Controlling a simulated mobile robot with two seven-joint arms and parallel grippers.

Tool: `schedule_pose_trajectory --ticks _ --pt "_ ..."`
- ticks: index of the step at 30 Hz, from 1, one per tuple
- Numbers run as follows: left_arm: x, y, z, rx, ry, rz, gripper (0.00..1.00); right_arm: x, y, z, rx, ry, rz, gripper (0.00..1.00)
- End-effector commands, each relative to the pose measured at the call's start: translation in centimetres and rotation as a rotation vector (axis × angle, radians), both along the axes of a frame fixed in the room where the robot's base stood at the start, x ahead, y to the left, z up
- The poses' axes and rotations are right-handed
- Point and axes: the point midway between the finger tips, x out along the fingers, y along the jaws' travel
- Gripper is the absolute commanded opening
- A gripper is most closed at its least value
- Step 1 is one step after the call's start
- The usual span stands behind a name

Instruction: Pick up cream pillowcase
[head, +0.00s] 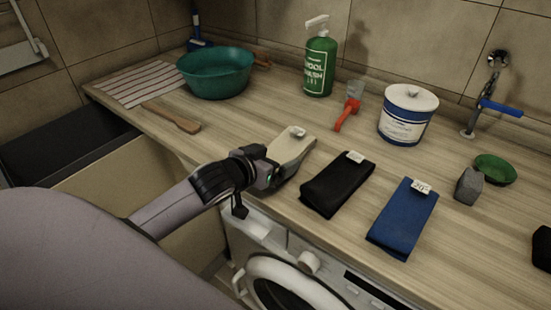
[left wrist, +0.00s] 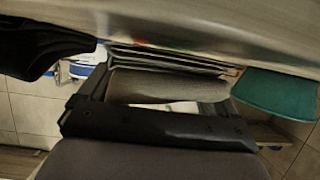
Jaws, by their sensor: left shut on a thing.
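The cream pillowcase (head: 293,147) lies folded on the wooden counter, with a small white tag on its top. My left gripper (head: 279,172) is at its near end, close to the counter's front edge, and is shut on it. The gripper body hides that end in the head view. In the left wrist view the pillowcase (left wrist: 165,86) shows as a pale folded cloth between the fingers of the gripper (left wrist: 160,100). My right gripper is in neither view.
A folded black cloth (head: 338,186) and a blue one (head: 403,222) lie to the right. Behind stand a green bottle (head: 319,68), a red-handled tool (head: 347,111) and a white-blue tub (head: 407,115). A teal basin (head: 216,75) is at the left. A washing machine (head: 285,270) is below.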

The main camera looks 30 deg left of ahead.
Motion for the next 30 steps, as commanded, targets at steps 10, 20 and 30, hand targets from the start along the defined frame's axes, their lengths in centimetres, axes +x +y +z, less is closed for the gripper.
schedule_pose_trajectory --ticks 10,20,30 --pt "0.1 0.0 7.3 0.002 -0.015 -0.001 0.52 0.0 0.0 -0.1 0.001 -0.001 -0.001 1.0" --pt "0.1 0.0 15.8 0.001 -0.01 0.0 0.52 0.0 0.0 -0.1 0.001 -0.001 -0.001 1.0" --pt "0.0 0.0 19.2 0.001 -0.004 0.0 0.52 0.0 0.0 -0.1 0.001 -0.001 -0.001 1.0"
